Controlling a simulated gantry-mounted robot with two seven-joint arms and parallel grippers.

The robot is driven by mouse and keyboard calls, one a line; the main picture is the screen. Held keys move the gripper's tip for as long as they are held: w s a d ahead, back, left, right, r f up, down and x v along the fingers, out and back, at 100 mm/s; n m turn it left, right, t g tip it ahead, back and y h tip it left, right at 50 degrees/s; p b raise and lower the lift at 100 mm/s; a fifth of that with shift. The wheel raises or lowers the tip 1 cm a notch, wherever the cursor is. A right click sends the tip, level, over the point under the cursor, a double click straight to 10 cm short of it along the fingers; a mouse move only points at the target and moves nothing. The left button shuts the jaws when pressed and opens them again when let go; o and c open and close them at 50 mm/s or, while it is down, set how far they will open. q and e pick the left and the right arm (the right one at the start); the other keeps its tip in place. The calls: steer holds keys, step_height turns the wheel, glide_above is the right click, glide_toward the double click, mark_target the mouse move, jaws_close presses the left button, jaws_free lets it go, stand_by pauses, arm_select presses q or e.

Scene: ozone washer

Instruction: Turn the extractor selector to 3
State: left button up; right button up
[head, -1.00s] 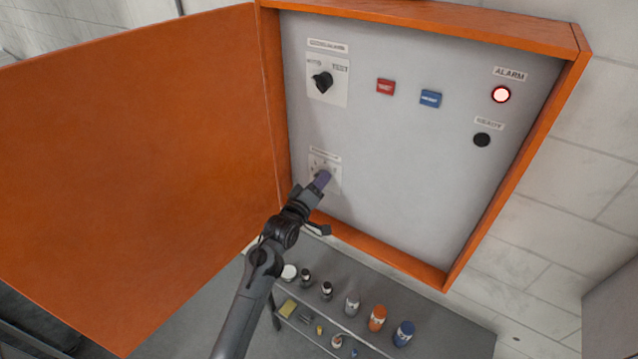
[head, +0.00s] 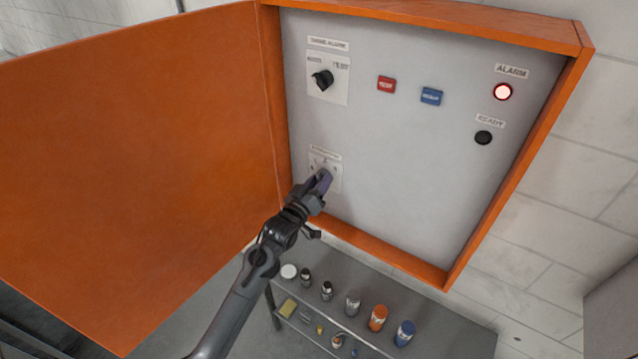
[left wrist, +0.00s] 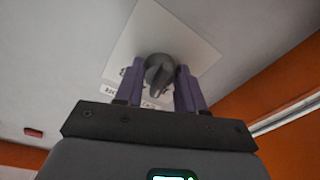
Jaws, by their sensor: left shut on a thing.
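The extractor selector is a dark grey knob (left wrist: 160,76) on a pale square plate (left wrist: 193,50) in the left wrist view. In the head view its plate (head: 334,168) is at the lower left of the grey panel, and my gripper hides the knob. The numbers on the plate are too small or covered to read. My left gripper (head: 324,178) reaches up to the plate. In the left wrist view its two purple fingers (left wrist: 160,88) stand on either side of the knob, shut on it. My right gripper is not in view.
The orange cabinet door (head: 140,150) stands open at the left. On the panel are another black selector (head: 322,80), a red button (head: 386,85), a blue button (head: 431,96), a lit red alarm lamp (head: 502,92) and a dark ready lamp (head: 483,138). A shelf (head: 455,335) with bottles stands below.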

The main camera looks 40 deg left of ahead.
arm_select(q)
steer(key=m, duration=0.7)
steer(key=shift+a+f+h+b, duration=0.15)
steer(key=shift+a+h+b, duration=0.05)
steer(key=shift+h+b, duration=0.2)
steer(key=m, duration=0.5)
steer(key=shift+a+t+h+b, duration=0.1)
steer(key=shift+t+h+b, duration=0.2)
steer(key=shift+t+h, duration=0.1)
steer(key=shift+m, duration=0.4)
steer(key=o, duration=1)
steer(key=shift+o, duration=0.2)
steer(key=shift+s, duration=0.1)
steer(key=s+f+b, duration=0.1)
steer(key=s+b, duration=0.1)
steer(key=s, duration=0.8)
steer(key=shift+s+d, duration=0.3)
steer(key=shift+d, duration=0.15)
